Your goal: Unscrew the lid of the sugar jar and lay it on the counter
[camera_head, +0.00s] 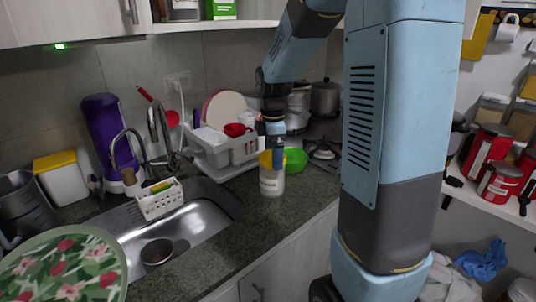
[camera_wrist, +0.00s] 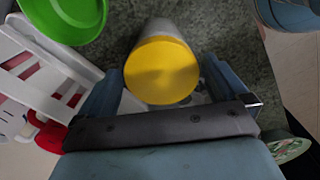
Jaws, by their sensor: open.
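The sugar jar (camera_head: 271,184) is a pale cylinder with a label too small to read. It stands upright on the dark counter (camera_head: 290,207), right of the sink. Its yellow lid (camera_head: 265,160) is on top. The lid also shows in the wrist view (camera_wrist: 161,72), with the jar's pale side (camera_wrist: 160,28) behind it. My gripper (camera_head: 275,152) points down at the lid. In the wrist view its fingers (camera_wrist: 163,80) are open, one on each side of the lid, with a gap showing at the right. I cannot tell whether the left finger touches it.
A green bowl (camera_head: 295,160) stands right behind the jar. A white dish rack (camera_head: 222,153) with plates and red items is behind to the left. The sink (camera_head: 190,225) with a faucet lies left. Counter in front of the jar is clear up to its edge.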

